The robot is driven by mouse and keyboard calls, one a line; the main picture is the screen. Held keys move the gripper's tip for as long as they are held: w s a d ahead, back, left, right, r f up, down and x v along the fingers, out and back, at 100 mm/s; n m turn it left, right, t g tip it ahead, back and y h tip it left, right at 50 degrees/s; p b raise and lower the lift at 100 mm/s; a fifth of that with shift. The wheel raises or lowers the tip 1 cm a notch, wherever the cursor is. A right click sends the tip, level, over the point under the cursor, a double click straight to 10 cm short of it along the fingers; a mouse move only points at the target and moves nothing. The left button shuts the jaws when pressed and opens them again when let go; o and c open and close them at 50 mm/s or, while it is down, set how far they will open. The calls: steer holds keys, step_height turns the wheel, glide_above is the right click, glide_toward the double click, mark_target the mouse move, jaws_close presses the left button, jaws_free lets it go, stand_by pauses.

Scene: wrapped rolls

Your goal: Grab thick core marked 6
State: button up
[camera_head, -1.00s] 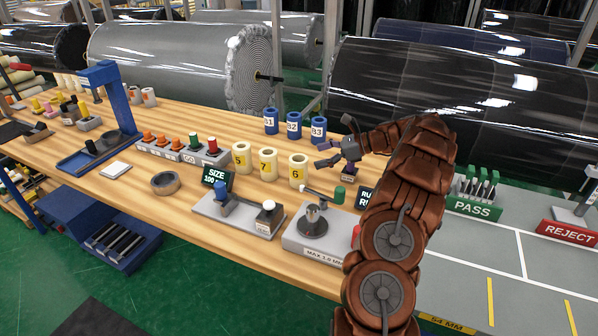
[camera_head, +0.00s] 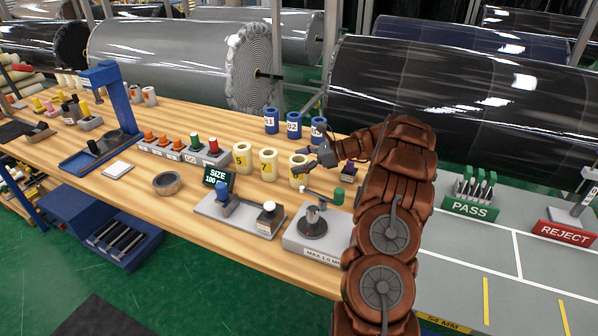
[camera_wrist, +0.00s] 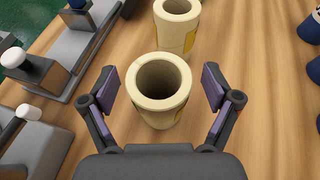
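The thick core marked 6 (camera_head: 298,171) is a cream, upright hollow cylinder with a yellow label, standing on the wooden bench at the right end of a row of cores. In the head view my gripper (camera_head: 312,161) is beside it and partly hides it. In the wrist view the nearest cream core (camera_wrist: 158,88) stands between the two spread fingers of my gripper (camera_wrist: 163,92). Gaps show on both sides, so the fingers are not closed on it. Its number is not readable there.
Core 7 (camera_head: 268,164) and core 5 (camera_head: 243,157) stand left of it. Blue cores, including B2 (camera_head: 293,125), stand behind. A grey tester (camera_head: 318,228) and a size gauge (camera_head: 240,212) stand in front.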

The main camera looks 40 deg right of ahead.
steer(key=c, duration=1.2)
